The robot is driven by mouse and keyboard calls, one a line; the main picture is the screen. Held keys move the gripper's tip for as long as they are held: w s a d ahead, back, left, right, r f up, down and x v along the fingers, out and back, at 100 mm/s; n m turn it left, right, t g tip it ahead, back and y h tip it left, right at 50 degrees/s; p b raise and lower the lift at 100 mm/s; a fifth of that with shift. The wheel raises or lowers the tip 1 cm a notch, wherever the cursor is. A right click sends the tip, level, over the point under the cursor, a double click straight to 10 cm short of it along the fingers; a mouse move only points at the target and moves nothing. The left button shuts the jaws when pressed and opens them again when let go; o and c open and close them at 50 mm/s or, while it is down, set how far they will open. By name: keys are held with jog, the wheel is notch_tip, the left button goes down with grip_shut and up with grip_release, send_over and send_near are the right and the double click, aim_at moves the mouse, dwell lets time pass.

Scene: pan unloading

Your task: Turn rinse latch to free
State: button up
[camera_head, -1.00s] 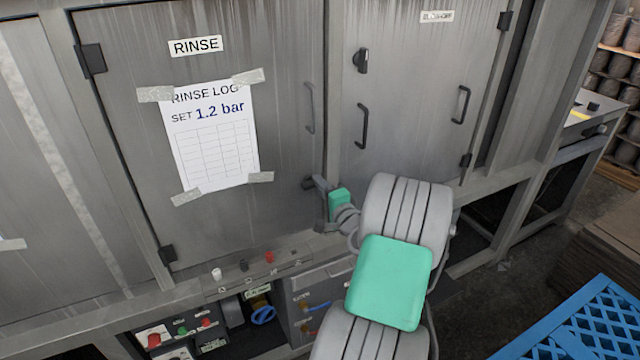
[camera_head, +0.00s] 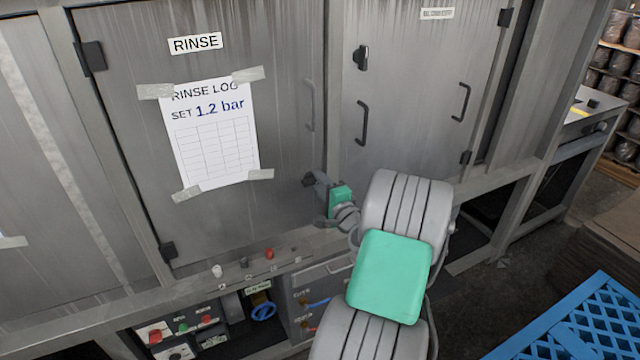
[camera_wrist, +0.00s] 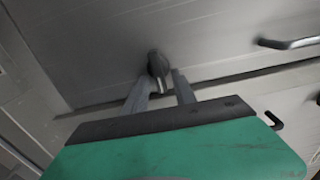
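The rinse latch, a small dark turn knob (camera_head: 308,181), sits at the lower right edge of the grey door labelled RINSE (camera_head: 195,44). In the wrist view the latch (camera_wrist: 157,66) is just beyond my fingers, its lower end tilted toward the right. My gripper (camera_head: 318,184) is right at the latch, partly covering it in the head view. In the wrist view my gripper's two grey fingers (camera_wrist: 160,88) stand apart, with the latch's lower end in the gap between them. I cannot tell whether a finger touches it.
A door handle (camera_head: 310,105) is above the latch. The neighbouring door has a similar latch (camera_head: 361,58) and a handle (camera_head: 362,125). A ledge with small knobs (camera_head: 269,253) runs below. A blue crate (camera_head: 590,325) is at lower right.

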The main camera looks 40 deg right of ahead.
jog(key=b+v, duration=0.1)
jog(key=v, duration=0.6)
jog(key=shift+s+a+b, duration=0.2)
jog(key=shift+s+b, duration=0.1)
jog(key=shift+s, duration=0.1)
jog(key=shift+r, duration=0.1)
